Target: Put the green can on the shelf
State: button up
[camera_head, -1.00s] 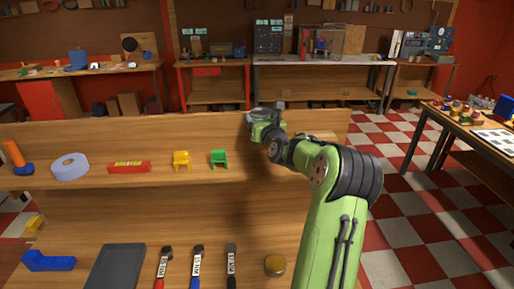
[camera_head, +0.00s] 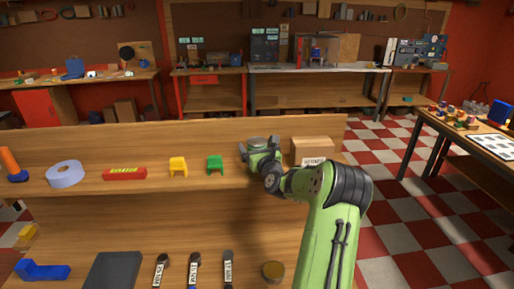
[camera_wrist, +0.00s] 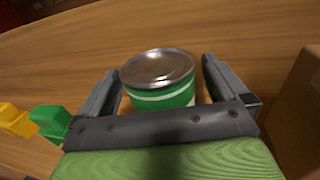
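The green can (camera_wrist: 165,82) with a grey metal lid and a white band is between the two fingers of my gripper (camera_wrist: 163,88) in the wrist view. Narrow gaps show beside it, so the fingers look open around it. In the head view the can's lid (camera_head: 256,141) shows at my gripper (camera_head: 258,152), over the upper wooden shelf (camera_head: 130,190). The can's base is hidden, so I cannot see whether it touches the shelf.
Left of my gripper on the shelf are a green chair-shaped piece (camera_head: 215,165), a yellow one (camera_head: 178,167), a red level (camera_head: 125,173) and a tape roll (camera_head: 64,174). A cardboard box (camera_head: 312,149) stands close on the right. A board rises behind.

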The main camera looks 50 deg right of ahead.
jog(key=b+v, duration=0.3)
jog(key=v, duration=0.9)
